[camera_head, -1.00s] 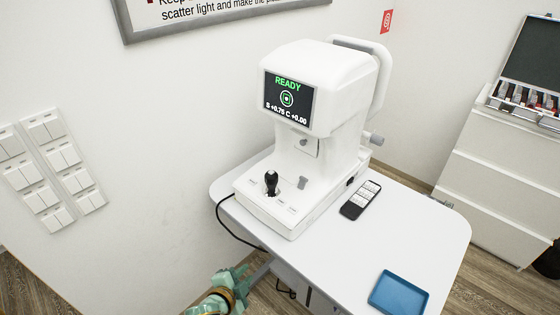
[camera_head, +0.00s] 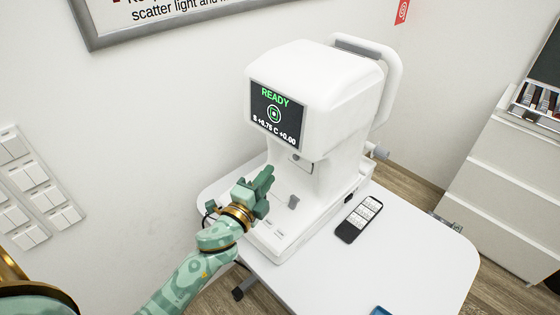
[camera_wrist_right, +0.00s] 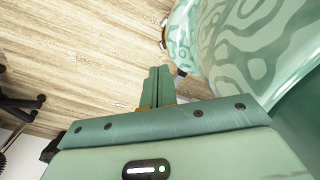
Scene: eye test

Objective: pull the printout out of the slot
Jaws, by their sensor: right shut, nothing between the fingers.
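The white eye-test machine (camera_head: 320,85) stands on the table, its screen (camera_head: 275,113) reading READY. I cannot make out a printout or its slot for certain. A small grey part (camera_head: 293,202) sits on the machine's base. My left gripper (camera_head: 264,180) is in front of the machine, over the left part of its base, and hides the black joystick there. Whether its fingers are open or apart from the joystick, I cannot tell. My right gripper (camera_wrist_right: 155,83) shows in the right wrist view, shut and empty, above the wooden floor.
The white table (camera_head: 400,255) has free room to the right of the machine. A blue tray (camera_head: 380,311) is cut off at the bottom edge. White drawers (camera_head: 510,195) stand at right, wall switches (camera_head: 35,190) at left.

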